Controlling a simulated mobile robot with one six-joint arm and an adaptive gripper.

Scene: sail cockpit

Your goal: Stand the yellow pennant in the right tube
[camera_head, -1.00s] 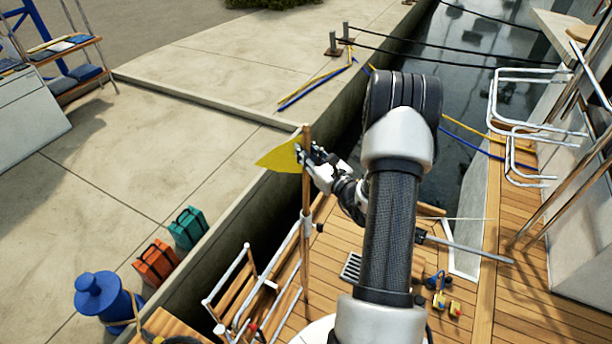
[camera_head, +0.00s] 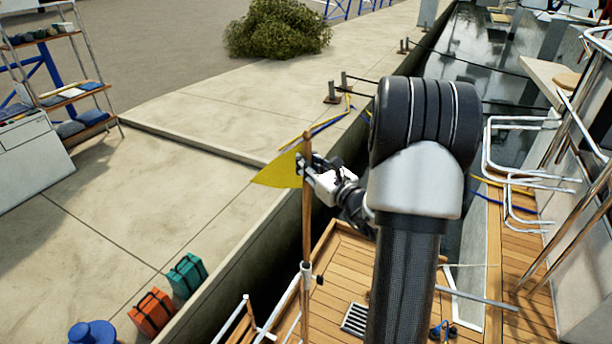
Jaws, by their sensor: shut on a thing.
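The yellow pennant (camera_head: 279,170) hangs to the left of an upright wooden staff (camera_head: 307,215). My gripper (camera_head: 304,169) is shut on the staff near its top, beside the flag. Lower down, the staff meets a short white tube (camera_head: 306,268) at the boat's rail. A brown pole shows on below this white piece. I cannot tell whether the staff is inside the tube or in front of it. No second tube shows clearly.
White rails (camera_head: 262,330) edge the wooden deck (camera_head: 345,270). A dark gap separates the boat from the concrete quay (camera_head: 180,150). Orange (camera_head: 152,312) and teal (camera_head: 187,275) cases stand on the quay. Steel rails (camera_head: 515,165) stand at right.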

